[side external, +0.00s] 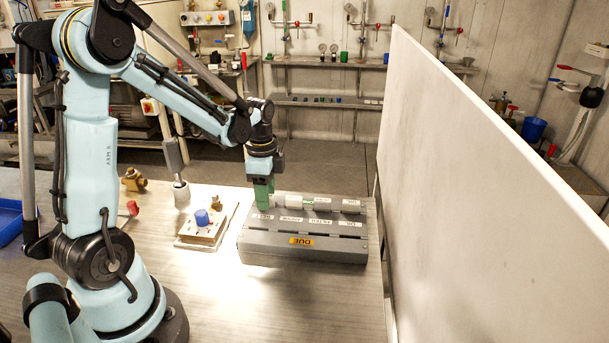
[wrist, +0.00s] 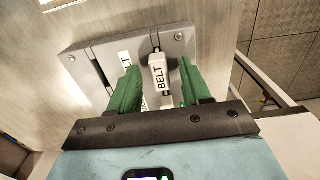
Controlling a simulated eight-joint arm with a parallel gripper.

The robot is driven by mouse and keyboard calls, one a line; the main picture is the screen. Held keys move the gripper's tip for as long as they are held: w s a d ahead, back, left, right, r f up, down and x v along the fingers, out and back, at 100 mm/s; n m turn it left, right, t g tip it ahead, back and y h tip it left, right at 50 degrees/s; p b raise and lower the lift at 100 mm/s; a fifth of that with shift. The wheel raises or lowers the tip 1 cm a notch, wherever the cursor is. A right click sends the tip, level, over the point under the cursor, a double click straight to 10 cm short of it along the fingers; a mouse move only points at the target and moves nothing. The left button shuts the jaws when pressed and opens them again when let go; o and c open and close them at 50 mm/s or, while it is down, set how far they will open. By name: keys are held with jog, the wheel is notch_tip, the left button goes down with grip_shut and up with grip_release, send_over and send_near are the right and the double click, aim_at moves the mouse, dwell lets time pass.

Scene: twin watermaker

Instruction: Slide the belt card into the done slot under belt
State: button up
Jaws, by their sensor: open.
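A grey slotted block (side external: 262,248) lies on the bench and also shows in the wrist view (wrist: 85,52). The pale belt card (wrist: 158,78), marked BELT, stands in the block between my fingers in the wrist view. My gripper (side external: 263,196) is over the left end of the block in the side view. Its green fingers (wrist: 158,72) are open, one on each side of the card, with gaps visible. A BELT label (wrist: 125,62) and a dark slot (wrist: 100,75) lie left of the card in the wrist view. In the side view my gripper hides the card.
Several pale cards (side external: 320,203) stand along the block's back row, right of my gripper. A box with a blue knob (side external: 202,217) stands left. A white panel (side external: 480,170) rises on the right. The front bench is clear.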

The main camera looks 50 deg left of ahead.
notch_tip(320, 180, up, 12)
dwell(0.8)
jog(key=shift+d, duration=0.1)
jog(key=s+d+f+n+t, duration=0.1)
jog(key=s+d+n+t, duration=0.1)
jog(key=d, duration=0.5)
jog(key=s+d+f+n+t, duration=0.1)
jog(key=s+d+n+t, duration=0.1)
jog(key=d+n+t, duration=0.3)
jog(key=shift+s+d+f+n, duration=0.15)
jog(key=shift+s+d+n, duration=0.2)
jog(key=shift+d+n, duration=0.7)
